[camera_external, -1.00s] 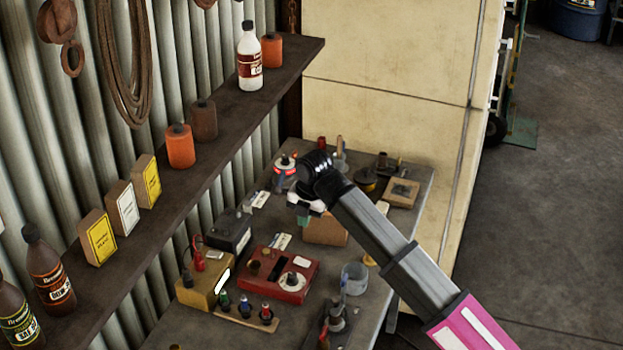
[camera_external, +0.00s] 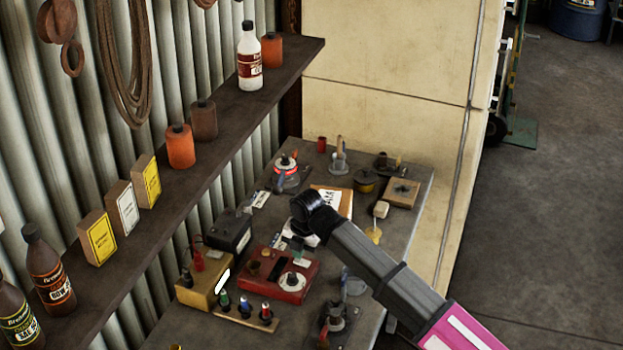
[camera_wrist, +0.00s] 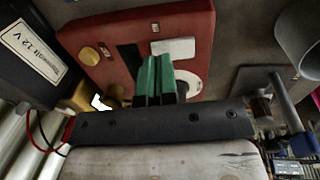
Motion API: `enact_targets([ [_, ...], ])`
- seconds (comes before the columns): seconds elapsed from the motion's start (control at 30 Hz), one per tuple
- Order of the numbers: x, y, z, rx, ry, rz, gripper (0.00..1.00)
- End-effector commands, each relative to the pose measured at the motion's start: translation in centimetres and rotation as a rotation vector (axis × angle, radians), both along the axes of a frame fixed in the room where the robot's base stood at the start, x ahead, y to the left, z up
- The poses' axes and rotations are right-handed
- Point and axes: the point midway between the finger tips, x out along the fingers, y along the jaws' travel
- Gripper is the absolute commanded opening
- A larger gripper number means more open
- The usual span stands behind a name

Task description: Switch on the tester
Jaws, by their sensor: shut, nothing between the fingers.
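A red box (camera_external: 285,292), apparently the tester, lies on the bench with a round white dial (camera_external: 292,281) on top. In the wrist view the red box (camera_wrist: 195,30) shows a yellowish round knob (camera_wrist: 90,55), a pale plate (camera_wrist: 174,48) and small unreadable labels. My gripper (camera_external: 297,254) is shut and empty, over the far part of the red box. In the wrist view its green fingertips (camera_wrist: 155,62) overlap the box top and hide part of the dial. A dark shape beside them may be a switch. I cannot tell whether they touch it.
A black battery (camera_external: 232,230) marked 12 V and a yellow box (camera_external: 203,290) with a bright window stand left of the red box. A strip of coloured plugs (camera_external: 245,315) lies in front. A clear cup (camera_wrist: 298,40) stands right. A shelf (camera_external: 215,160) runs along the wall.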

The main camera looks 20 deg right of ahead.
Motion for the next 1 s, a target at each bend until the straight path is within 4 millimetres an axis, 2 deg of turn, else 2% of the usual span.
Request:
enact_targets([
  [0.2,0.1,0.1,-1.2,0.000,-0.001,0.000,0.00],
  [1.0,0.0,0.0,-1.7,-0.001,0.001,0.000,0.00],
])
